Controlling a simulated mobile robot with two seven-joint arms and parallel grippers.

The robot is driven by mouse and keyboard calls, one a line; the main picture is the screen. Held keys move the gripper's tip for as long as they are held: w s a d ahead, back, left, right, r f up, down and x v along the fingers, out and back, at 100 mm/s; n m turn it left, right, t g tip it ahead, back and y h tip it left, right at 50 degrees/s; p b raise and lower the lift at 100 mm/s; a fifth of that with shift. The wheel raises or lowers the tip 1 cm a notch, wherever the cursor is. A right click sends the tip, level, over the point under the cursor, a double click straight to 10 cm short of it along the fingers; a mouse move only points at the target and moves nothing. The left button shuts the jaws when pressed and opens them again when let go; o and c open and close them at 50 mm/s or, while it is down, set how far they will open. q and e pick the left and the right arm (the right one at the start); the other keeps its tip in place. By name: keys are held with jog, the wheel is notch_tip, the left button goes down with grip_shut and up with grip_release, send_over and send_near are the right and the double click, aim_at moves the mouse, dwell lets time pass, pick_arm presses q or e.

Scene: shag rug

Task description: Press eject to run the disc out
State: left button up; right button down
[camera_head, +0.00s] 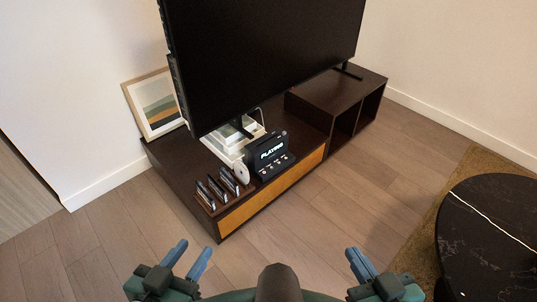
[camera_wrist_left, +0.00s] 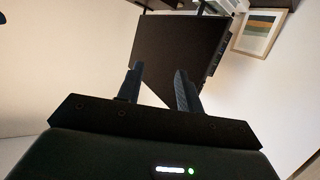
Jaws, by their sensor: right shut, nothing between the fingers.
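The disc player (camera_head: 268,156) is a small dark device on the low TV cabinet. Its lit screen reads "PLAYING", and a row of small buttons (camera_head: 274,169) sits below it; their labels are too small to read. A white round piece, perhaps a disc (camera_head: 242,174), stands at the player's left side. My left gripper (camera_head: 194,251) is open and empty, well short of the cabinet; its parted fingers also show in the left wrist view (camera_wrist_left: 158,86). My right gripper (camera_head: 355,256) is shut and empty at the bottom right, also away from the player.
A large TV (camera_head: 265,55) stands on the cabinet (camera_head: 173,158), its screen overhanging behind the player. Several slim cases in a rack (camera_head: 219,190) stand left of the player. A round black table (camera_head: 490,235) is at the right. The wooden floor (camera_head: 300,225) before the cabinet is clear.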

pick_arm(q)
grip_shut()
dwell(1.5)
